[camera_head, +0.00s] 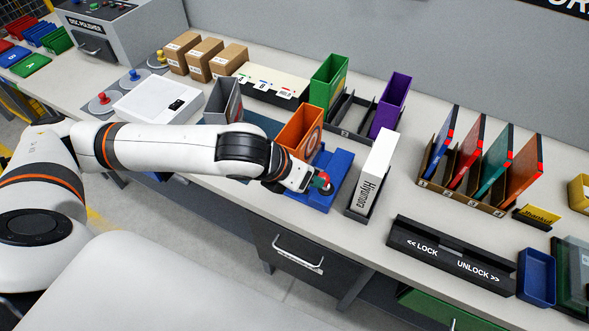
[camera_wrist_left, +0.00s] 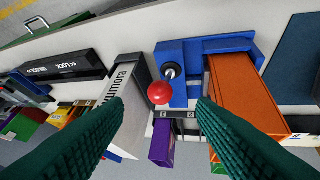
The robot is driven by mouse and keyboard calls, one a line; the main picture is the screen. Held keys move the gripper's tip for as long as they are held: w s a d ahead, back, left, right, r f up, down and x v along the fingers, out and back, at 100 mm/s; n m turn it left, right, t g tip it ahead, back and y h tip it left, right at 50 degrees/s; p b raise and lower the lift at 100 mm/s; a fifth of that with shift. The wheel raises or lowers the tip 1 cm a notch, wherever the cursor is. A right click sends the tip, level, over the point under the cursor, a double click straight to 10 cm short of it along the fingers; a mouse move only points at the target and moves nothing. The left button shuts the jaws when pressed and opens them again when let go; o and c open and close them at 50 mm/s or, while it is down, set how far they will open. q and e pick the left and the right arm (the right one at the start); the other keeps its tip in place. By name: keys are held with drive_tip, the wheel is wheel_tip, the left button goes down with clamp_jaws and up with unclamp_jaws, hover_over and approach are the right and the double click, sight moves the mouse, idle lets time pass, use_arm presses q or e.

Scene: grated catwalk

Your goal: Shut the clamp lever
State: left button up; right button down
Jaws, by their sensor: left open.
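The clamp is a blue fixture (camera_head: 343,168) on the bench. An orange box (camera_head: 299,131) stands in it; in the left wrist view, the blue fixture (camera_wrist_left: 206,46) lies along the orange box (camera_wrist_left: 243,95). The lever has a red ball knob (camera_wrist_left: 159,92) on a dark stem beside the box; in the head view the red knob (camera_head: 323,177) is partly hidden by my gripper. My left gripper (camera_head: 318,182) is open at the knob. In the left wrist view its green fingers (camera_wrist_left: 160,106) lie either side of the knob, with gaps on both sides. My right gripper is out of view.
A white "Hyumora" box (camera_head: 375,172) stands in a dark holder close to the right of the clamp. A black lock/unlock bar (camera_head: 450,250) lies farther right. Purple (camera_head: 390,104) and green (camera_head: 329,80) boxes stand behind. Bare bench shows in front of the dividers.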

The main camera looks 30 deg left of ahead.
use_arm(q)
drive_tip(key=v, duration=0.4)
drive_tip(key=shift+s+r, duration=0.2)
drive_tip(key=shift+f, duration=0.1)
